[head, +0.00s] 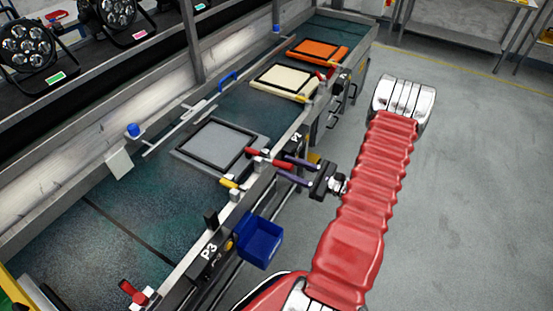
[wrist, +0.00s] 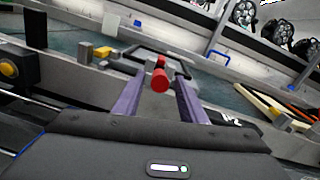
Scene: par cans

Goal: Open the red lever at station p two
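The red lever (head: 262,157) is on the rail beside the grey framed plate (head: 190,151), close to the P2 label (head: 297,137). My gripper (head: 283,166) reaches in from the right with its purple fingers spread toward the lever. In the wrist view the lever's round red end (wrist: 159,80) points at the camera and shows in the gap between the fingertips (wrist: 160,77) of my gripper. A gap is visible on both sides of it, and neither finger is clearly touching it. How deep the lever sits between the fingers is hard to tell.
A yellow handle (head: 230,184) is beside the lever. A blue bin (head: 260,241) hangs below the rail near the P3 label (head: 209,251), where another red lever (head: 132,292) stands. Cream (head: 268,93) and orange (head: 335,54) frames are farther along. Open floor (head: 460,190) lies right.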

